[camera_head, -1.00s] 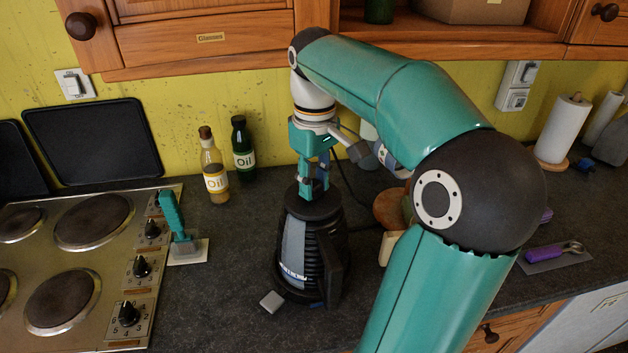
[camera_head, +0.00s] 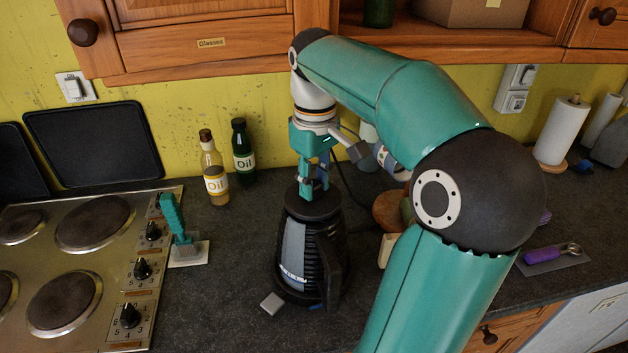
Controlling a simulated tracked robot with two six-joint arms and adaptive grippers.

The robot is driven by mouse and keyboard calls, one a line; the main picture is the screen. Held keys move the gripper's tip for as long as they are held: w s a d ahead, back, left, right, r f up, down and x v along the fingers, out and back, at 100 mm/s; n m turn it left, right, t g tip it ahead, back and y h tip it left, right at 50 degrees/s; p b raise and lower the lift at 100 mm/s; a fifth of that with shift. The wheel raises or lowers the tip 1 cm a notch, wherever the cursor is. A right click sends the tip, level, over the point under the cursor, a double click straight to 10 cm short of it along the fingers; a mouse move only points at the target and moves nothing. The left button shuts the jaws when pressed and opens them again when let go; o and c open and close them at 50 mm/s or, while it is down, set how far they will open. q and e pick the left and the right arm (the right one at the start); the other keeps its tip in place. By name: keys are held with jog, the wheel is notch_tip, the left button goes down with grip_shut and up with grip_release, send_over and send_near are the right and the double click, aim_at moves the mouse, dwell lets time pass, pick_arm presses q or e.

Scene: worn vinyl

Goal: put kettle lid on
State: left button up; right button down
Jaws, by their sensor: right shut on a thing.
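The black kettle (camera_head: 330,265) stands upright on the dark worktop, with a grey strip down its front and its handle towards the right. The dark round lid (camera_head: 313,206) is at the kettle's top opening and looks about level. I cannot tell whether it is fully seated. My right gripper (camera_head: 313,190) points down from above the kettle, its fingers shut on the lid's knob, which they mostly hide. My left gripper is not in view.
A hob (camera_head: 70,265) with a teal-handled brush (camera_head: 173,218) beside it lies left. Two oil bottles (camera_head: 214,180) (camera_head: 243,155) stand behind left. A small grey block (camera_head: 271,304) lies before the kettle. My right arm hides worktop on the right; a paper roll (camera_head: 562,132) stands beyond.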

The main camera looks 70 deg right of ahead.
pick_arm(q)
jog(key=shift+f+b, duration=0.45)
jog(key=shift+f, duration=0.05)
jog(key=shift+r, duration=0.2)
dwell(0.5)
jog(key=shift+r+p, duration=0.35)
jog(key=shift+p, duration=0.2)
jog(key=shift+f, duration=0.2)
dwell(1.5)
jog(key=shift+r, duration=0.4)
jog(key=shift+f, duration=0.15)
dwell(1.7)
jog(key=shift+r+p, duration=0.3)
jog(key=shift+p, duration=0.05)
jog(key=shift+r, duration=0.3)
dwell(1.3)
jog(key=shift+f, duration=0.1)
